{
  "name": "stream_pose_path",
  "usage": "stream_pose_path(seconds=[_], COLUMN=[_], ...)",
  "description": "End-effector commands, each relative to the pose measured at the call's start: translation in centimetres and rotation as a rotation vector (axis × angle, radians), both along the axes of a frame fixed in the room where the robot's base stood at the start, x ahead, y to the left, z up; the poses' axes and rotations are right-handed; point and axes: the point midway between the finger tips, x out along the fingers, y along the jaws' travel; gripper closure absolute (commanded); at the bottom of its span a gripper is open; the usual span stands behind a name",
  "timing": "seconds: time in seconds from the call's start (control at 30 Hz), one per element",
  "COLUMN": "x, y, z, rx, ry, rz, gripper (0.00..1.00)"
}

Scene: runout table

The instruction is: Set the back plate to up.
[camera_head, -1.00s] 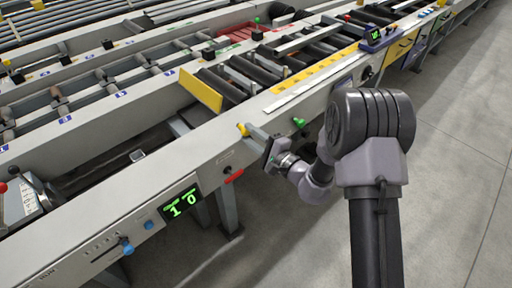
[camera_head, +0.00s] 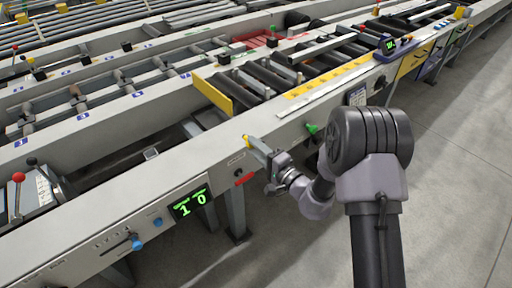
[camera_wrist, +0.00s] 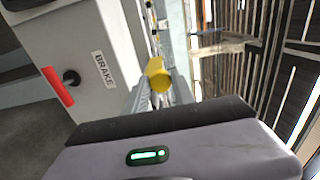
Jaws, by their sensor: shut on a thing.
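A yellow plate (camera_head: 212,95) stands on edge at the left end of the black rollers, its broad face towards me; I take it for the back plate. A small yellow knob (camera_head: 247,140) sticks out of the front side of the grey beam. My gripper (camera_head: 259,148) reaches it from the lower right and is shut on it. The yellow knob (camera_wrist: 158,75) also shows in the wrist view, between the fingers (camera_wrist: 140,100). What the knob is fixed to is mostly hidden.
A red handle (camera_head: 245,178) labelled BRAKE is left of my gripper. A green knob (camera_head: 312,129) is to the right. A lit green display (camera_head: 189,203) and a blue slider (camera_head: 137,242) are on the front panel. The grey floor at the right is clear.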

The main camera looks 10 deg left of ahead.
Motion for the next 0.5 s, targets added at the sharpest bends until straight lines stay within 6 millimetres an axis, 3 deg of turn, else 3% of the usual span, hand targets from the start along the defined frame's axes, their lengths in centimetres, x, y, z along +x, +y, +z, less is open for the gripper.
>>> stream_pose_path(seconds=[0.17,0.2,0.3,0.5], x=[0.0,0.0,-0.01,-0.02], y=[0.04,0.04,0.03,0.02], z=[-0.01,-0.01,-0.03,-0.04], rx=[0.0,0.0,0.0,0.0], ry=[0.0,0.0,0.0,0.001], rz=[0.001,0.001,0.001,0.001], gripper=[1.0,0.66,0.49,0.49])
